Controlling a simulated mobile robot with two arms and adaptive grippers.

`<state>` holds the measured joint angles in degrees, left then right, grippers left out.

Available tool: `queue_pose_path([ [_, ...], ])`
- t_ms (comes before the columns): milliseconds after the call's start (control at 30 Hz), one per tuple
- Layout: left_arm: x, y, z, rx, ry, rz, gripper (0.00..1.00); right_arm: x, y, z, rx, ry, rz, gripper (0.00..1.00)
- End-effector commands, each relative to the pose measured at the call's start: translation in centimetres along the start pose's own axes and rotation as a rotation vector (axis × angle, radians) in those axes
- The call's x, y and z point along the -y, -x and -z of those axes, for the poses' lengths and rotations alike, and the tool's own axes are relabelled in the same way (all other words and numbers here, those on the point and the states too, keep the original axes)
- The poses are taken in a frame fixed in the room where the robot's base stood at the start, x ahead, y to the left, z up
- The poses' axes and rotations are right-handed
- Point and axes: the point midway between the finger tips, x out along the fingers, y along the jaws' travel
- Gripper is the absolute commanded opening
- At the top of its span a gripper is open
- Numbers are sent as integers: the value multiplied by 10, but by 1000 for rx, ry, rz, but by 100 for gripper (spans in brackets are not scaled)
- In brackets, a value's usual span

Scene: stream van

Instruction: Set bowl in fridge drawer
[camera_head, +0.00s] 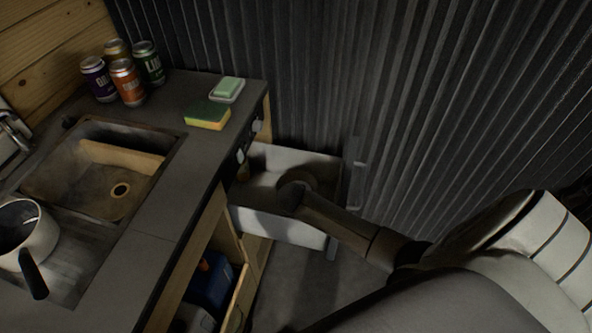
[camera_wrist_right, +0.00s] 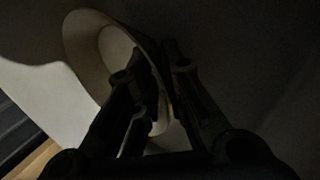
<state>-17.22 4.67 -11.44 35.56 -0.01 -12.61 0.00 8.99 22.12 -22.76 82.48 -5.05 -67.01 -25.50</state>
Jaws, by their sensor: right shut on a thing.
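The fridge drawer (camera_head: 277,226) is pulled out from the counter, with pale walls and a dark inside. My right gripper (camera_head: 290,192) reaches down into it from the right. In the right wrist view the bowl (camera_wrist_right: 84,42) is pale, round and tilted, with its rim between the fingers of my right gripper (camera_wrist_right: 160,70), which is shut on it. In the head view the bowl (camera_head: 313,176) is dim and mostly hidden beside my gripper. I cannot tell whether it touches the drawer floor. My left gripper is not in view.
The counter (camera_head: 205,150) left of the drawer holds a sink (camera_head: 130,185), a pot (camera_head: 38,240), several cans (camera_head: 127,85), a sponge (camera_head: 207,117) and a soap dish (camera_head: 227,90). A dark ribbed wall (camera_head: 300,70) stands behind the drawer. An open cupboard with a blue item (camera_head: 207,280) is below.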

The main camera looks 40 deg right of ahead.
Motion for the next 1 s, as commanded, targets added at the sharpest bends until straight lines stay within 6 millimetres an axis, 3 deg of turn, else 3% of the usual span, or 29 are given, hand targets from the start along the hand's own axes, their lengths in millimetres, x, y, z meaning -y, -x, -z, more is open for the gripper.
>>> queue_pose_path([
  [267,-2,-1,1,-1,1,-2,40,2,-5,1,-2,0,-2,0],
  [300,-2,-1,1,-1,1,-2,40,4,-5,0,-1,0,0,11],
  [467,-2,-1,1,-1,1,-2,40,4,-5,0,0,1,1,32],
  [800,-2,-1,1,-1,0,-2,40,4,-4,0,0,2,3,32],
  [1000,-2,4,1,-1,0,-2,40,-2,15,1,-2,2,3,32],
])
